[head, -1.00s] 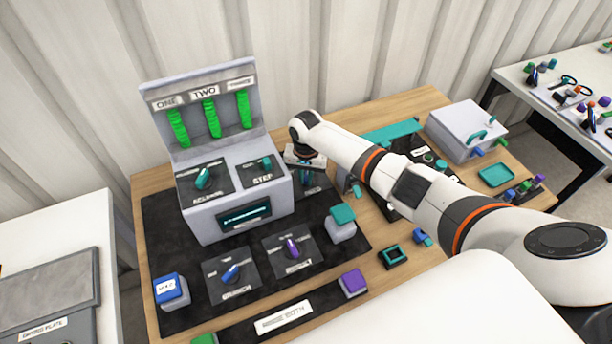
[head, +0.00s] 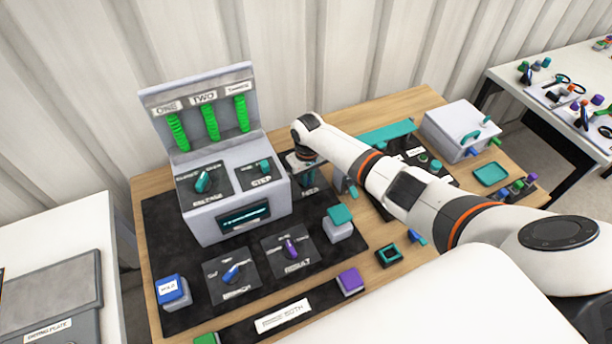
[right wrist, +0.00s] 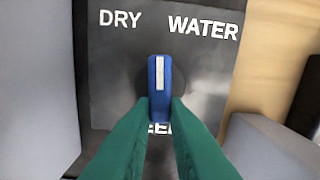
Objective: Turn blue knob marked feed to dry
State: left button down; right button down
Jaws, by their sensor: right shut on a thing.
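The blue knob (right wrist: 160,88) shows in the right wrist view on a dark plate (right wrist: 110,75), with a white line on its top. The line points straight up in the picture, between the words DRY (right wrist: 120,18) and WATER (right wrist: 203,27). A label below the knob is mostly hidden by my fingers. The green fingers of my right gripper (right wrist: 160,110) are shut on the knob's lower part, one on each side. In the head view my right gripper (head: 304,170) is beside the grey console, and my arm hides the knob. My left gripper is not in view.
The grey console (head: 205,223) with green gauges stands just left of my right gripper. A teal-topped block (head: 340,215) and the knob marked RESULT (head: 290,247) are nearer the front. A white box (head: 455,130) stands at the right.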

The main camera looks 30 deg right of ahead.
jog(key=n, duration=0.5)
jog(key=shift+w+d+n, duration=0.15)
jog(key=shift+d+n, duration=0.25)
dwell(0.4)
jog(key=c, duration=1.4)
grip_release()
jog(key=shift+c, duration=0.2)
notch_tip(320, 180, up, 12)
jog(key=b, duration=0.2)
